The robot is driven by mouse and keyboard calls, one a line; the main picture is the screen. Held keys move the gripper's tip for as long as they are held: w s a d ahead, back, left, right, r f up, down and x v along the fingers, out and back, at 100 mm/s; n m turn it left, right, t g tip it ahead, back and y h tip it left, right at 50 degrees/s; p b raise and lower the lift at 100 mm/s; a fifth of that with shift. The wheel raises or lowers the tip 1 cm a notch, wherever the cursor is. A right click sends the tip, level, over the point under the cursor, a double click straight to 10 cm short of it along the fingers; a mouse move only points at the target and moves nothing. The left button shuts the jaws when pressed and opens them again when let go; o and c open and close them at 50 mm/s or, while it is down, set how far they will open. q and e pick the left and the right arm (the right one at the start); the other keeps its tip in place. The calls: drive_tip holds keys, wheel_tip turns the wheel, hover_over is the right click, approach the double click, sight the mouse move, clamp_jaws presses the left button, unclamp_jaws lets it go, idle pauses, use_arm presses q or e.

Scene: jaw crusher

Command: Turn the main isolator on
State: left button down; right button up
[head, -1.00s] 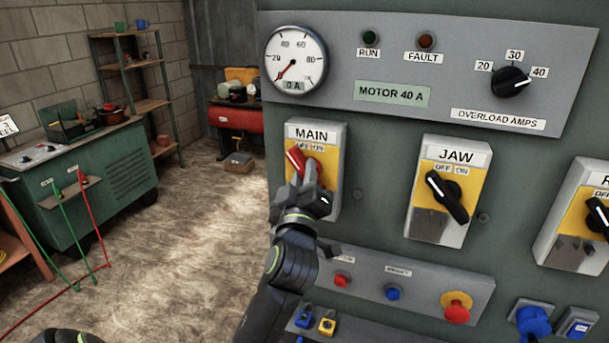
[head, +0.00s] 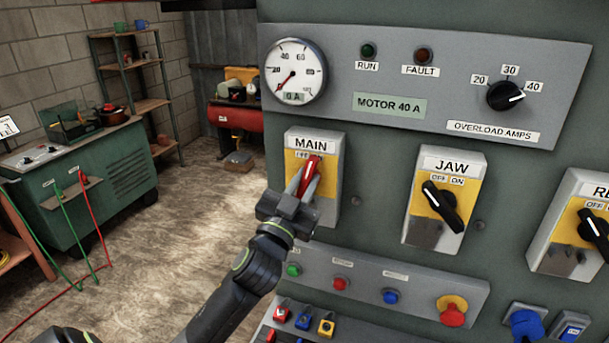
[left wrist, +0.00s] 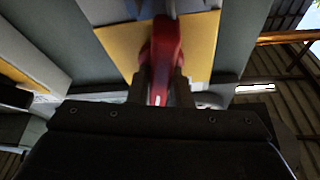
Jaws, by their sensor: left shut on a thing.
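The main isolator is a grey box with a yellow plate (head: 331,197), labelled MAIN, on the panel in the head view. Its red handle (head: 311,172) now points up and slightly right, toward the ON side of the label. My left gripper (head: 303,184) is shut on the red handle, with a finger on each side of it. The left wrist view shows the red handle (left wrist: 161,62) between the two fingers, in front of the yellow plate (left wrist: 200,45). The OFF/ON label is partly hidden by the handle. My right gripper is not in view.
The JAW switch (head: 442,205) is right of the main isolator, its black handle tilted up-left. A gauge (head: 295,72) reading near zero and dark RUN (head: 368,50) and FAULT (head: 424,55) lamps are above. A row of push buttons (head: 390,297) is below.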

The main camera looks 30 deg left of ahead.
use_arm(q)
drive_tip(key=m+h+p, duration=0.1)
drive_tip(key=m, duration=0.1)
drive_tip(key=m+h+p, duration=0.1)
drive_tip(key=m+p, duration=0.1)
drive_tip(key=m+h+p, duration=0.1)
drive_tip(key=m+p, duration=0.1)
drive_tip(key=shift+r+g, duration=0.3)
drive_tip(key=shift+g, duration=0.1)
drive_tip(key=shift+f+m+h+p, duration=0.2)
drive_tip(key=shift+m+h+p, duration=0.3)
drive_tip(key=shift+m+p, duration=0.6)
drive_tip(key=c, duration=1.3)
unclamp_jaws()
drive_tip(key=shift+f, duration=0.1)
